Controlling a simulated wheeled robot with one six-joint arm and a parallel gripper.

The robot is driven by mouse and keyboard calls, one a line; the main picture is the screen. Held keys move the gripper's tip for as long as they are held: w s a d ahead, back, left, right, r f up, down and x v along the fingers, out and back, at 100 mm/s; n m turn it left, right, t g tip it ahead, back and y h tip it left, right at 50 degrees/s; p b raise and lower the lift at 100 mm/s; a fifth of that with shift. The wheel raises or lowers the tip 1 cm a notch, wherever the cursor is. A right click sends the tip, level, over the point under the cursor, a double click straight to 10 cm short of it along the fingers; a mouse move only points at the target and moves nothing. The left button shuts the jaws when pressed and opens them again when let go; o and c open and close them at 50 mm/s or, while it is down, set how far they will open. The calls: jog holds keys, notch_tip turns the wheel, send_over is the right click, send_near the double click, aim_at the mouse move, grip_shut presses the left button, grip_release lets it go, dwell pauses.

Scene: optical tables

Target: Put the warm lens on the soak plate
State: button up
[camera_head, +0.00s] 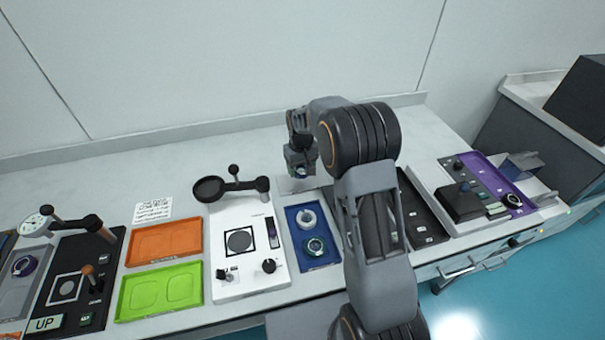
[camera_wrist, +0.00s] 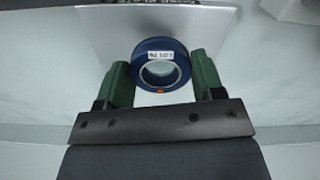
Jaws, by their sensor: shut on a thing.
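My gripper (camera_head: 302,172) is shut on a blue ring-shaped lens (camera_wrist: 161,66), seen between the green fingertips in the wrist view. The lens has a small white label and an orange mark on its rim; the label is too small to read surely. Behind the lens in the wrist view is a pale metal plate (camera_wrist: 112,28) with a dark lettered strip (camera_wrist: 160,2) at its top edge, cut off by the frame. This may be the soak plate. The gap between lens and plate cannot be judged. In the head view my arm hides part of the area around the gripper.
A blue tray (camera_head: 290,220) holds a pale ring (camera_head: 306,217) and a dark teal ring (camera_head: 315,246). A white station with knobs (camera_head: 228,290) stands left of it, with orange (camera_head: 150,246) and green (camera_head: 140,305) trays farther left. The bench's back strip is mostly clear.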

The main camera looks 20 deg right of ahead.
aim_at(302, 168)
jog(key=shift+w+d+f, duration=0.1)
jog(key=shift+f, duration=0.85)
jog(key=shift+w+d+f, duration=0.1)
jog(key=shift+f, duration=0.8)
jog(key=shift+f, duration=0.15)
jog(key=o, duration=0.9)
jog(key=shift+o, duration=0.2)
notch_tip(302, 168, up, 12)
jog(key=shift+f, duration=0.25)
jog(key=shift+s+r, duration=0.1)
jog(key=shift+r, duration=0.25)
jog(key=s+r+m+t, duration=0.1)
jog(key=s+r, duration=0.2)
jog(key=s, duration=0.3)
jog(key=s+r+t, duration=0.1)
jog(key=s+r, duration=0.3)
jog(key=s, duration=0.2)
jog(key=s+f+m+t, duration=0.1)
jog(key=s+f, duration=0.1)
jog(key=s, duration=1.1)
jog(key=shift+s+t, duration=0.3)
